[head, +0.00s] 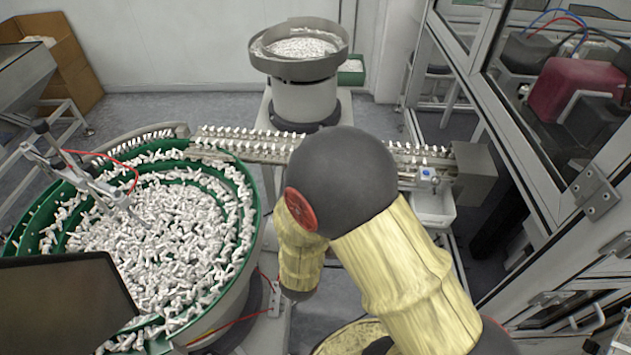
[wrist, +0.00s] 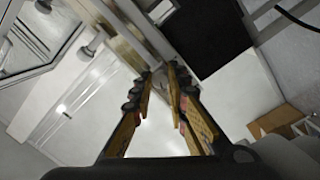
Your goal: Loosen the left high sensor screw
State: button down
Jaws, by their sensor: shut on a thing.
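My gripper (wrist: 161,76) shows in the wrist view, its two yellow-brown fingers converging just below a metal beam. The fingertips are closed around a small greyish part (wrist: 159,84), most likely the left high sensor screw. It is small and partly covered by the fingers, so its thread and how deep it sits cannot be made out. In the head view my arm hides the gripper and the place where it works. No sensor can be made out clearly in either view.
A green-rimmed bowl feeder (head: 250,190) full of white parts stands at the left. A linear track (head: 240,148) with white caps runs behind my arm. A second bowl feeder (head: 305,98) stands at the back. A glazed machine frame (head: 480,70) bounds the right side.

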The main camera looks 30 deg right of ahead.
jog(key=shift+n+p, duration=4.55)
jog(key=shift+n, duration=1.35)
jog(key=shift+s+f, duration=0.1)
jog(key=shift+f, duration=0.05)
jog(key=c, duration=1.8)
grip_release()
jog(key=shift+o, duration=0.4)
jog(key=shift+a, duration=0.1)
jog(key=v, duration=1.1)
jog(key=shift+s+a, duration=0.2)
jog(key=shift+s, duration=0.1)
